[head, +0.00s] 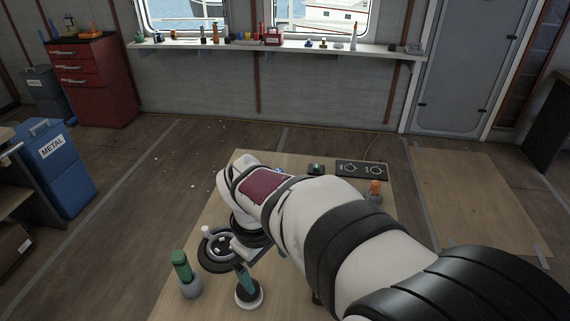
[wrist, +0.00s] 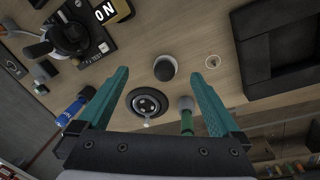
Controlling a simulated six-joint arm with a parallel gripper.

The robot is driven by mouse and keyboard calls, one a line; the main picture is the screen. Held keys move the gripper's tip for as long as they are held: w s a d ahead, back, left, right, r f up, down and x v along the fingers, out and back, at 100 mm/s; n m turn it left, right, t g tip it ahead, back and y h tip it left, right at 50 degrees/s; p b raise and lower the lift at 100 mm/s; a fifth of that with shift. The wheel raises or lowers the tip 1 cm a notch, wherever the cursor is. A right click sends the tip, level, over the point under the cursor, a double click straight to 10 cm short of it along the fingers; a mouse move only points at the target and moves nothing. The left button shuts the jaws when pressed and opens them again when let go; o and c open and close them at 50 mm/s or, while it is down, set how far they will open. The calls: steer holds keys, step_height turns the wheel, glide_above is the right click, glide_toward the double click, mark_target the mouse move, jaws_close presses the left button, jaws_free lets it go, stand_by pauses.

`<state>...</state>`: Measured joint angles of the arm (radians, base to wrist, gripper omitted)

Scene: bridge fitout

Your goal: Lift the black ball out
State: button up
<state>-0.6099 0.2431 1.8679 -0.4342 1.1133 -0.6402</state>
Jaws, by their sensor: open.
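A dark, rounded top in a pale round base, which looks like the black ball (wrist: 164,67), shows in the wrist view. What looks like the same piece's pale base (head: 249,300) shows at the front of the table in the head view. My gripper (wrist: 160,73) is open and empty, its teal fingers spread to either side of the ball in the wrist view. In the head view one teal finger (head: 244,277) partly covers the ball; the other is not clear. The height of the fingers above it is hard to judge.
A black disc with a metal ring (wrist: 147,103) and a green-handled piece in a grey holder (wrist: 187,118) stand close by.

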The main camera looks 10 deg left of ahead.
steer(key=w+a+f+n, duration=0.2)
steer(key=a+f+n, duration=0.15)
steer(key=a, duration=0.35)
steer(key=shift+n+t, duration=0.25)
steer(key=shift+t, duration=0.05)
steer(key=f, duration=0.5)
steer(key=w+f, duration=0.1)
steer(key=f, duration=0.4)
steer(key=w+f, duration=0.1)
steer(key=f, duration=0.4)
steer(key=shift+w+d, duration=0.2)
steer(key=shift+d, duration=0.15)
steer(key=shift+r, duration=0.1)
steer(key=c, duration=1.4)
steer(key=shift+r, duration=0.15)
